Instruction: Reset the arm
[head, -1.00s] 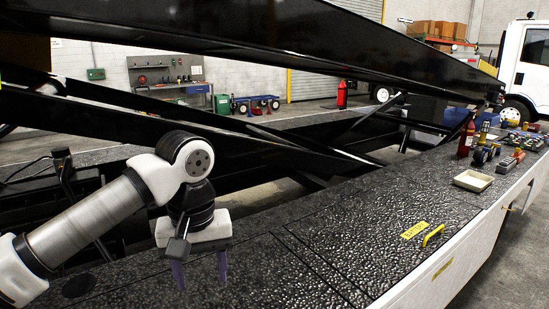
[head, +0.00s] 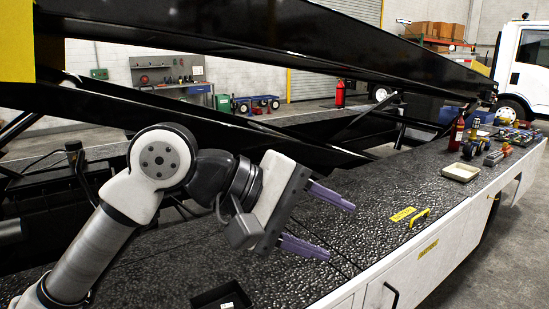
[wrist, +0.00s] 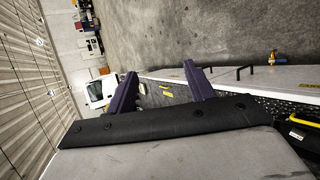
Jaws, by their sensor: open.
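My arm is raised over the near left part of the black textured deck (head: 330,225) in the head view. My gripper (head: 338,230) points right and slightly down along the deck, with its two purple fingers spread apart and nothing between them. In the wrist view, my gripper (wrist: 165,82) also shows its fingers wide apart, with the white truck and the deck's white side beyond them.
A yellow handle (head: 420,217) stands on the deck. A cream tray (head: 460,172), a red bottle (head: 456,133) and several tools lie farther right. A black open box (head: 222,298) is below my arm. Black beams (head: 250,60) slant across behind it.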

